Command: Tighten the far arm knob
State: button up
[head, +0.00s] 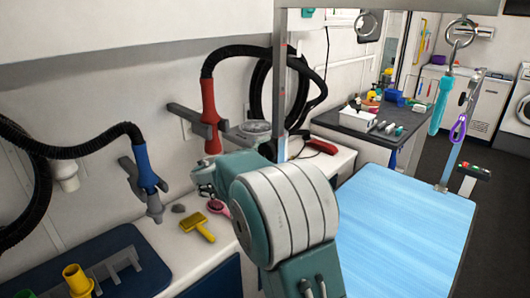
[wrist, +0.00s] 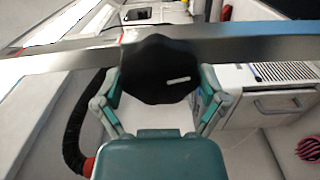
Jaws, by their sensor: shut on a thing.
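A black lobed knob (wrist: 158,70) with a short white mark fills the space between the fingers of my gripper (wrist: 161,88) in the wrist view. My gripper is shut on it, one finger on each side. The knob sits against a grey metal post (wrist: 260,45) that crosses the wrist view. The white mark is right of the knob's middle and nearly level. In the head view my arm hides the knob and most of the gripper near the left metal post (head: 283,95). A dark knob (head: 463,98) also shows on the right post (head: 453,135).
The blue grooming table top (head: 400,225) is clear. A red dryer nozzle (head: 210,115) and a blue nozzle (head: 147,175) hang on the left wall. A yellow brush (head: 198,225) and a pink brush (head: 218,207) lie on the counter. A purple loop (head: 458,130) hangs at right.

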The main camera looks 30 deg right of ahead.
jog(key=shift+f+m, duration=0.2)
jog(key=shift+m, duration=1)
jog(key=shift+f, duration=0.1)
jog(key=o, duration=0.8)
jog(key=v, duration=1.1)
jog(key=shift+s+a, duration=0.15)
jog(key=shift+a, duration=0.25)
